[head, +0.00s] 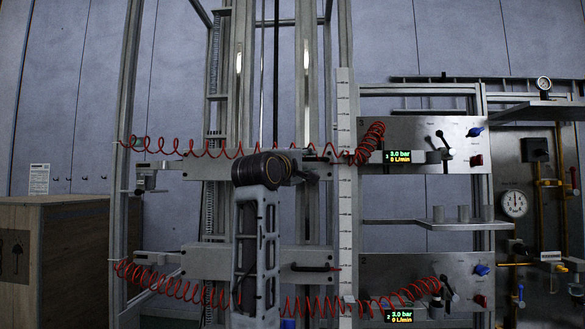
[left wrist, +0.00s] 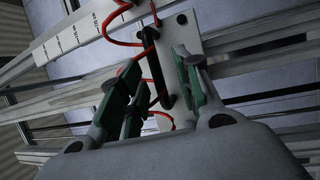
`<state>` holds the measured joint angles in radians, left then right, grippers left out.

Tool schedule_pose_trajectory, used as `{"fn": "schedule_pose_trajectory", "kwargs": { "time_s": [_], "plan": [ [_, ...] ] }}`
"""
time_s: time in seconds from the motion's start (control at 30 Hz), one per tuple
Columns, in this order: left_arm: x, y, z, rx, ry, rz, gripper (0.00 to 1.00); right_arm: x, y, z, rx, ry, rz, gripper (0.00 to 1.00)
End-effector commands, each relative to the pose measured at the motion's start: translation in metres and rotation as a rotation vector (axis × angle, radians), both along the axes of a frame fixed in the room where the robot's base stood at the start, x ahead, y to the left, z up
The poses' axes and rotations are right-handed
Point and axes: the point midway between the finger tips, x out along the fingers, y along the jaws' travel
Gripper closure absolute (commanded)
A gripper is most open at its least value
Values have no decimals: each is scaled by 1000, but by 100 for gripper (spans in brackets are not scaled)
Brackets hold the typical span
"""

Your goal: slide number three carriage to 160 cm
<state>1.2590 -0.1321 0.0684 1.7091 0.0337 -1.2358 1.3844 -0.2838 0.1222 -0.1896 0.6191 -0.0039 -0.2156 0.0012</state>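The upper carriage (head: 205,167) is a grey horizontal beam across the frame; the panel display (head: 397,156) beside it reads 3. A white vertical scale (head: 345,215) stands at its right end; its numbers are too small to read. My left gripper (head: 309,168) is at the right part of this carriage, partly hidden behind my own wrist. In the left wrist view, the left gripper (left wrist: 160,72) is open, its green-padded fingers on either side of a black bar handle (left wrist: 157,62) on a pale plate. I cannot tell whether they touch it. My right gripper is not in view.
A lower carriage (head: 208,262) with a dark handle (head: 315,267) hangs below, beside a display reading 2. Red coiled hoses (head: 180,287) run along both carriages. Valve panels (head: 425,145) and a shelf (head: 440,224) are on the right; a wooden crate (head: 75,245) is on the left.

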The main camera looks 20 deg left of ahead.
Motion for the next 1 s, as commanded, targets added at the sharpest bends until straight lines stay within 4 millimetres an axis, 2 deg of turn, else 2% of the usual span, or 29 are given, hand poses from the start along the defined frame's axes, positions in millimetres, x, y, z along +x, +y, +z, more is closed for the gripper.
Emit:
{"fn": "schedule_pose_trajectory", "kwargs": {
  "time_s": [0.6, 0.8, 1.0],
  "plan": [
    [-62, 7, -12, -1, 2, -1, 66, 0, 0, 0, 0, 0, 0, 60],
    [-75, 8, -15, 0, 5, -2, 66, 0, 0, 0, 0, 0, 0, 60],
    [-79, 9, -16, 0, 4, -1, 66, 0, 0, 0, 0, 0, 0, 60]
  ]
}}
